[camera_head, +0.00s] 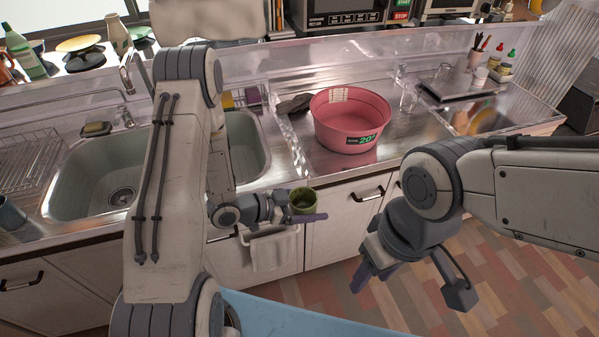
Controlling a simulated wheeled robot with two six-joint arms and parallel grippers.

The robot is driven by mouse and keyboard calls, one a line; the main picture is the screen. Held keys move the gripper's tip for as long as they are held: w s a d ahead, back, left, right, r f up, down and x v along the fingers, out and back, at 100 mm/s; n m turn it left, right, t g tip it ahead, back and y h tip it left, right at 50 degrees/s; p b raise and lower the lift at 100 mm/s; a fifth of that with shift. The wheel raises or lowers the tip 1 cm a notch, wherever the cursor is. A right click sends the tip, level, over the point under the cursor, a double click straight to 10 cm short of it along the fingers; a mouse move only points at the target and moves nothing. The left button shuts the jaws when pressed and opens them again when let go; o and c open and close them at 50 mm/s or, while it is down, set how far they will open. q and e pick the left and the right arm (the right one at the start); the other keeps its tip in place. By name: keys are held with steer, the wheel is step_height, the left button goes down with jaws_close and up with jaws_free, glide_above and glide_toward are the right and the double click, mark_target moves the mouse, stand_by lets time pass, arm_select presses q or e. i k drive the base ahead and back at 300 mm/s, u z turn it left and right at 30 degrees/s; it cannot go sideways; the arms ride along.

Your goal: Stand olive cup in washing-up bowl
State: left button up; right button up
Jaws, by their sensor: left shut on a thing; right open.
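The olive cup (303,199) is a small green cup with its open top facing up. My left gripper (303,216) is shut on it and holds it in front of the counter's front edge, above the floor. The washing-up bowl (350,120) is a round pink tub with a dark green label, standing on the metal counter behind the cup and to its right. Nothing shows in the visible part of its inside. My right gripper (410,284) is open and empty, low in front of the cabinets.
A sink (95,180) with a tap lies left of the bowl, partly behind my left arm. A dark cloth (294,103) and clear glasses (409,97) flank the bowl. A dish rack (28,163) stands far left. Bare counter (400,135) lies right of the bowl.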

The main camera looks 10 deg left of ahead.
mark_target(348, 120)
steer(key=z, duration=1.8)
steer(key=i, duration=3.35)
steer(key=u, duration=3.15)
steer(key=i, duration=0.35)
steer(key=z, duration=0.1)
